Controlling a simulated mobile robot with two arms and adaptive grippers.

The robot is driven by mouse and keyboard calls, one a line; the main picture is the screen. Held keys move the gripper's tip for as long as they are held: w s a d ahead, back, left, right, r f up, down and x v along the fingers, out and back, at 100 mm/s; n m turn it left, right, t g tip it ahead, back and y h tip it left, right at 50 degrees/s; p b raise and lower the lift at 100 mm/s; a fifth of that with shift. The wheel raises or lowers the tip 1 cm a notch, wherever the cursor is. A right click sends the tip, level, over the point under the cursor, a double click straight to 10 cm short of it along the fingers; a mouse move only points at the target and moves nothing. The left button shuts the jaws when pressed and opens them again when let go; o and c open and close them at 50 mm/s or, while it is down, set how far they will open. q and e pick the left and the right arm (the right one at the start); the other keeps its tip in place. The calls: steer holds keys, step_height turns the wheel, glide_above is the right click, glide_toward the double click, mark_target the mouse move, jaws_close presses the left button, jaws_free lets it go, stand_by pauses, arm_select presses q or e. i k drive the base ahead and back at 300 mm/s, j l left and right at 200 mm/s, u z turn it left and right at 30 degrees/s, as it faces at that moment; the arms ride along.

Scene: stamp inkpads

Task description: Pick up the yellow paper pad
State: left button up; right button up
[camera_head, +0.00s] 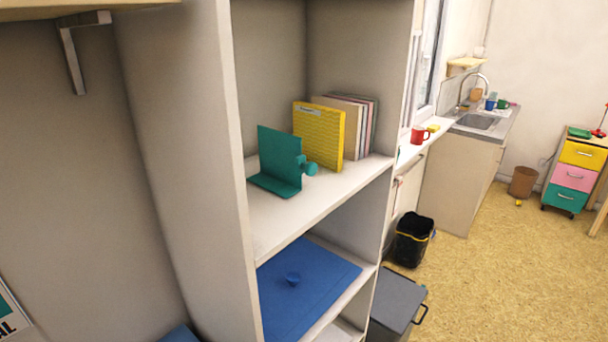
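The yellow paper pad (319,135) stands upright on the upper shelf (285,218) of a white shelving unit. It has fine lines and a small pale label near its top left. A row of pale and pink books or pads (357,125) stands right behind it. A teal bookend (279,158) stands in front of it on the left, with a teal knob-like piece (309,168) close to the pad's lower left. Neither of my grippers shows in this view.
The unit's tall side panel (175,130) bounds the shelf on the left. A blue panel (310,288) with a knob lies on the shelf below. Black (413,240) and grey bins (397,303) stand on the floor at right. Open floor lies beyond.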

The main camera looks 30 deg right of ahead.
mark_target(320, 128)
steer(key=l+z, duration=0.25)
steer(key=l, duration=0.5)
steer(key=i+l+z, duration=0.15)
steer(key=l+z, duration=0.15)
steer(key=l, duration=0.4)
